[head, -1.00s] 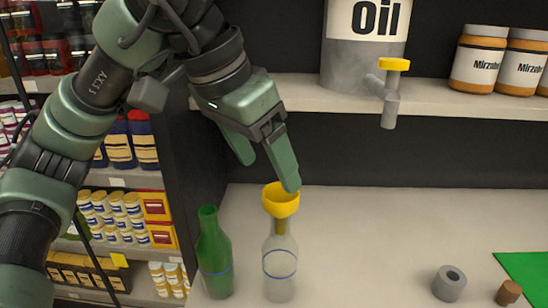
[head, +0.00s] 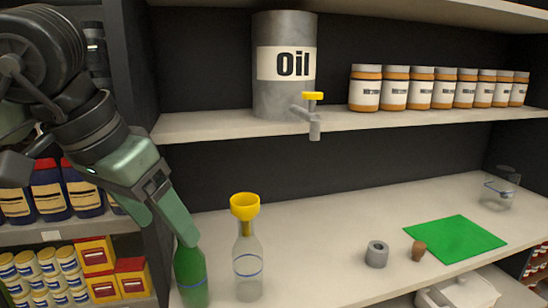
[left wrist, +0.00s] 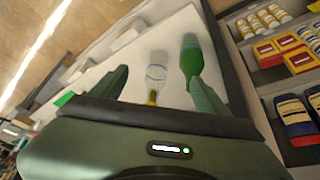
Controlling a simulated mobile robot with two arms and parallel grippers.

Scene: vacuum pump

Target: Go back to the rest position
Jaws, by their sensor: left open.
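My left gripper (head: 166,222) is in the left of the head view, open and empty. Its near fingertip overlaps the green bottle (head: 190,275) in the picture; I cannot tell any contact. A clear bottle (head: 248,268) with a blue ring stands upright to the right of the green one, and a yellow funnel (head: 245,206) sits in its neck. In the left wrist view the open fingers (left wrist: 162,92) show, with the clear bottle (left wrist: 156,74) and the green bottle (left wrist: 191,58) beyond them. My right gripper is in no view.
A grey oil tank (head: 285,90) with a yellow-handled tap (head: 313,110) stands on the shelf beside several jars (head: 394,92). The counter holds a grey ring-shaped part (head: 376,254), a brown cork (head: 418,251), a green mat (head: 455,239) and a glass (head: 501,188). The middle of the counter is clear.

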